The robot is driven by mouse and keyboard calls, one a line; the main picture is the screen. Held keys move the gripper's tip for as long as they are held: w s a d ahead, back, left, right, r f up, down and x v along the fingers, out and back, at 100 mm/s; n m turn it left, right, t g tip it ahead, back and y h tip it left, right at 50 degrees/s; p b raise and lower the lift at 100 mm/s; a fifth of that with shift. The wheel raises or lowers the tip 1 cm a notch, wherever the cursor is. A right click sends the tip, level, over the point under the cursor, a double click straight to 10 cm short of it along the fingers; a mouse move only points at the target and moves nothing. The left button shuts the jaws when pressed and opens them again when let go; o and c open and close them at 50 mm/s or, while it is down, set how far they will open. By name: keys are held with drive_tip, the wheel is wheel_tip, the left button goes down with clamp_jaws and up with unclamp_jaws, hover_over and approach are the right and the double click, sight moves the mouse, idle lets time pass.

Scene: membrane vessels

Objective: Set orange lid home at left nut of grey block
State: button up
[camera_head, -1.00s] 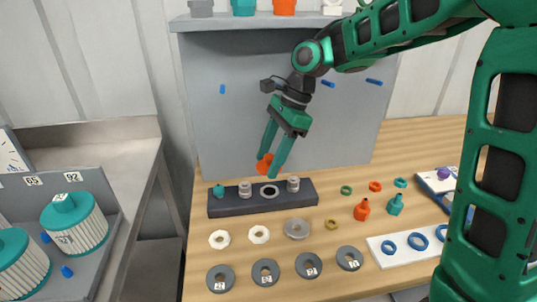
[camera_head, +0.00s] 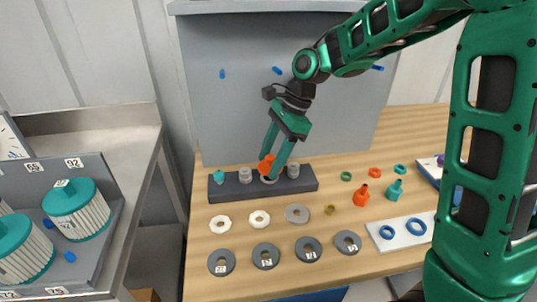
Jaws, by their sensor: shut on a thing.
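The orange lid (camera_head: 266,166) is between the fingertips of my gripper (camera_head: 271,163), which is shut on it. The lid is small and partly covered by the fingers. It shows just above the middle of the dark grey block (camera_head: 231,191), in front of part of a pale ring (camera_head: 269,180). Whether it touches the block I cannot tell. The left grey nut (camera_head: 245,175) stands on the block, left of the lid and apart from it in the picture. Another grey nut (camera_head: 293,170) stands to the right of my gripper.
A teal piece (camera_head: 219,177) stands at the block's left end. Several white and grey rings lie in front on the wooden table (camera_head: 190,262). An orange fitting (camera_head: 362,196) and a teal fitting (camera_head: 394,190) stand at right. A grey panel (camera_head: 225,125) rises behind.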

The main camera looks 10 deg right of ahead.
drive_tip(key=shift+f, duration=1.15)
drive_tip(key=shift+f, duration=0.25)
drive_tip(key=o, duration=1.2)
drive_tip(key=shift+c, duration=0.2)
drive_tip(key=shift+w+d+r, duration=0.1)
drive_tip(key=shift+r, duration=0.15)
drive_tip(key=shift+v, duration=3.5)
drive_tip(key=shift+d, duration=0.1)
